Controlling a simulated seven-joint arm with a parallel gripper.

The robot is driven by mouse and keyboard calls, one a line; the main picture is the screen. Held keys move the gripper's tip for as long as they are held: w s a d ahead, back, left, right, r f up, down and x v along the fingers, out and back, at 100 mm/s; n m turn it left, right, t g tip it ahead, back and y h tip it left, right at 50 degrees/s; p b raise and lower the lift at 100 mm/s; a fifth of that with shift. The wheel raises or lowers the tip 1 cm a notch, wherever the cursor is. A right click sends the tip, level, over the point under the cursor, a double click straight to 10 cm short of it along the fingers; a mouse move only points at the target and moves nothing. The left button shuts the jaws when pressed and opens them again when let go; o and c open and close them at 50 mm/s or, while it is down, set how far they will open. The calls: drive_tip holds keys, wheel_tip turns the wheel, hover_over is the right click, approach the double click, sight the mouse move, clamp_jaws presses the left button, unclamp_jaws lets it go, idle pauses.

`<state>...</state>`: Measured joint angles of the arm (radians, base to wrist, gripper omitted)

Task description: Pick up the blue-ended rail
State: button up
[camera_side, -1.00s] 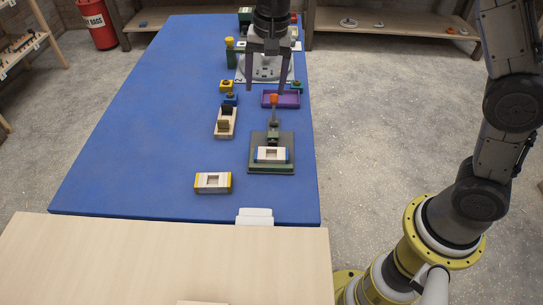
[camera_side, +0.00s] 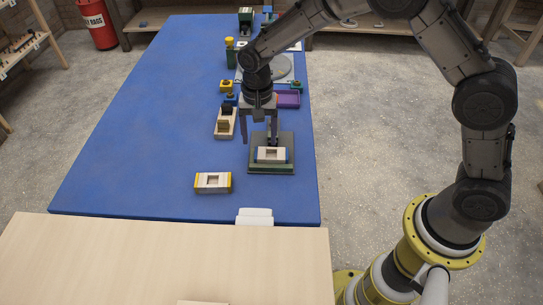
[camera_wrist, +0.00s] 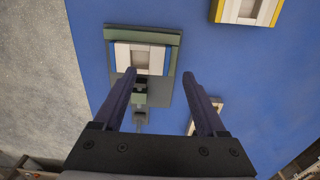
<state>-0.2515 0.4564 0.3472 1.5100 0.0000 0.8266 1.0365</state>
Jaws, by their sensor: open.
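The blue-ended rail (camera_side: 271,155), a pale block with a slot in its middle and blue ends, sits on the dark green fixture (camera_side: 271,168). In the wrist view the rail (camera_wrist: 140,56) lies ahead of the fingertips, on the fixture (camera_wrist: 143,36). My gripper (camera_side: 259,140) is open and empty. In the side view its fingers point down just behind the rail, above the back part of the fixture. In the wrist view my gripper (camera_wrist: 160,78) shows its two fingers wide apart, with the fixture's post between them. The fingers do not appear to touch the rail.
A yellow-ended rail (camera_side: 213,183) lies on the blue table (camera_side: 130,130) to the left and nearer. A wooden holder (camera_side: 224,124) stands left of my gripper, and a purple tray (camera_side: 288,99) is behind it. The table's left half is clear.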

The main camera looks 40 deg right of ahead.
sight(260, 153)
drive_tip(key=shift+s+a+f, duration=0.1)
drive_tip(key=shift+s+f, duration=0.05)
drive_tip(key=shift+f, duration=2.15)
clamp_jaws()
